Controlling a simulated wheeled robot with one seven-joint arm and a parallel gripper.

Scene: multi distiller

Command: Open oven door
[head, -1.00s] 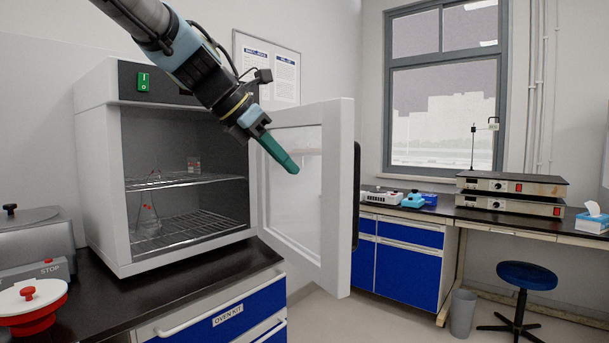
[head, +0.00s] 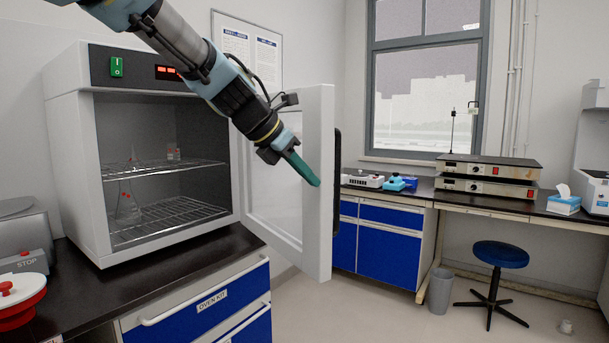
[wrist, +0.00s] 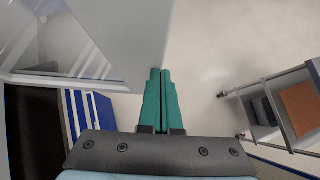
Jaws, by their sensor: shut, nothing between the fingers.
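The white oven (head: 72,150) stands on the black counter at the left, its inside in open view. Its door (head: 318,210) is swung wide open to the right, with a window in a white frame. A dark handle (head: 337,183) shows on the door's outer side. My gripper (head: 316,183) is shut and empty, its green fingers in front of the door's inner face near the free edge. In the wrist view the shut fingers (wrist: 160,75) are beside the door's edge (wrist: 125,45); I cannot tell whether they touch it.
Glassware, including a flask (head: 126,208), stands on the oven's wire shelves. A blue drawer (head: 205,305) is below the counter. A blue stool (head: 500,254) and a grey bin (head: 440,290) stand at the right. The floor between them and the oven counter looks clear.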

